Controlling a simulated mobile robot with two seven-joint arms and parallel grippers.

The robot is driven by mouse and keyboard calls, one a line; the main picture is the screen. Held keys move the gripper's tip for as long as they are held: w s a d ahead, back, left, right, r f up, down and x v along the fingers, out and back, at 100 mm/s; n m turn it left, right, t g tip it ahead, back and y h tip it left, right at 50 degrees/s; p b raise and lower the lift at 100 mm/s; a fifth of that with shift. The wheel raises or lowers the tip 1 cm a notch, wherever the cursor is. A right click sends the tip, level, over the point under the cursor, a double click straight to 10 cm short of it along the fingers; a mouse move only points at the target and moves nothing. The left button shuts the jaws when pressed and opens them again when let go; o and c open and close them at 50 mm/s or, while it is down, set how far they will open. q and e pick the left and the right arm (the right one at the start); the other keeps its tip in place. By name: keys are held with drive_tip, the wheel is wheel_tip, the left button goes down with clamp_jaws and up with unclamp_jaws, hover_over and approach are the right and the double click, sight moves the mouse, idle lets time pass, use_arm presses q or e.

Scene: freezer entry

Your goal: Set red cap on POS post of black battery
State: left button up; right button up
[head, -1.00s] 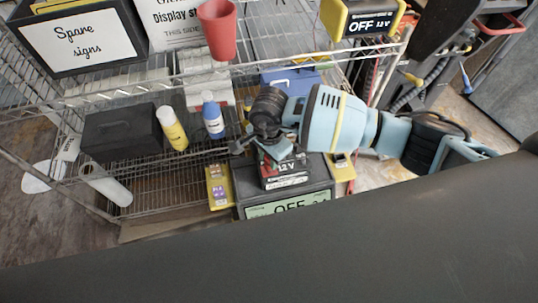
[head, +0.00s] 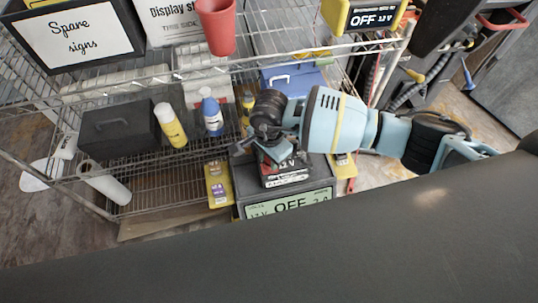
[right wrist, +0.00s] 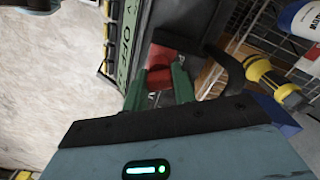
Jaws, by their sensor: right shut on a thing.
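The black battery (head: 287,179), with a red and white "12 V" label, sits on a grey box with a green "OFF" display (head: 290,204). My right gripper (head: 277,158) reaches down over the battery's top and hides much of it, including the posts. In the right wrist view, the green fingers of my right gripper (right wrist: 159,84) are shut on the small red cap (right wrist: 160,77). I cannot tell whether the cap touches a post. My left gripper is out of view.
A wire rack (head: 150,150) holds a black box (head: 120,130), a yellow bottle (head: 170,125), a blue bottle (head: 211,113) and a red cup (head: 217,27). A dark bar of unclear identity crosses the foreground.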

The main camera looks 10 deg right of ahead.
drive_tip(key=shift+f, duration=0.4)
drive_tip(key=o, duration=1)
drive_tip(key=shift+r, duration=0.15)
wheel_tip(320, 180, up, 6)
drive_tip(key=shift+r, duration=0.8)
